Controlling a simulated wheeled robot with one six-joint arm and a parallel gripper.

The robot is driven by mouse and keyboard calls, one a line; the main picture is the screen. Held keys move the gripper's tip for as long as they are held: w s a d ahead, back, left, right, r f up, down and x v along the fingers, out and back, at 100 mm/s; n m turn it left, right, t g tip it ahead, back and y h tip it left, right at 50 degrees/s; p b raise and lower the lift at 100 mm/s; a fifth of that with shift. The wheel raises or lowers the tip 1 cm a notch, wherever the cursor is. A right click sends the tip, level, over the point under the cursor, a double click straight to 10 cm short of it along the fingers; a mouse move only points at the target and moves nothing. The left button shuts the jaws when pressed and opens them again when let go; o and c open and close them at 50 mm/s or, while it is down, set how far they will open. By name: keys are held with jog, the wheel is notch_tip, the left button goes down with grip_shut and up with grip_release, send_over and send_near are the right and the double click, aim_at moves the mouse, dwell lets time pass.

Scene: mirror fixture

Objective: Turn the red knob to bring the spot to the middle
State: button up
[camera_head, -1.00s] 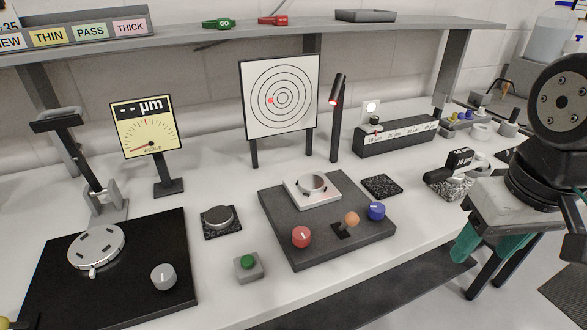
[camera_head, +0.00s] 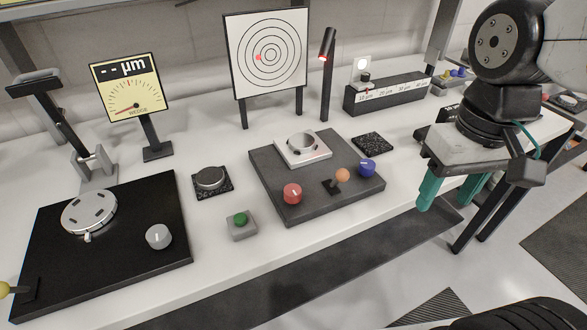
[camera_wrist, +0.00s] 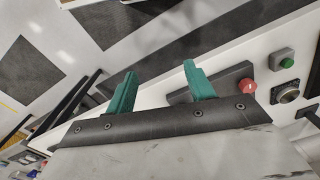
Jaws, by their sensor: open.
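The red knob (camera_head: 292,193) stands at the front left of the dark grey fixture plate (camera_head: 300,213), which also carries a blue knob (camera_head: 367,168), an orange ball-topped lever (camera_head: 342,175) and a round mirror mount (camera_head: 302,146). The target board (camera_head: 284,88) stands behind it with ring marks. The red spot (camera_head: 258,58) lies left of the rings' centre. My gripper (camera_head: 452,193) is open and empty, with green fingers, right of the plate and well apart from the knob. In the wrist view my gripper (camera_wrist: 158,88) shows both fingers apart, with the red knob (camera_wrist: 246,86) beyond and to the right.
A green button box (camera_head: 241,226) sits left of the plate. A black stage (camera_head: 120,278) with a silver disc and grey knob lies further left. A dial gauge (camera_head: 130,88) and red-tipped lamp post (camera_head: 326,75) stand behind. The bench's front strip is clear.

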aim_at(294, 188)
jog(key=w+a+f+m+g+y, duration=0.35)
jog(key=w+a+m, duration=0.65)
jog(key=w+a, duration=0.75)
jog(key=shift+h, duration=0.35)
jog(key=x, duration=0.5)
jog(key=a+x, duration=0.1)
jog(key=x, duration=0.2)
jog(key=shift+s, duration=0.5)
jog(key=c, duration=1)
jog(key=shift+n, duration=0.5)
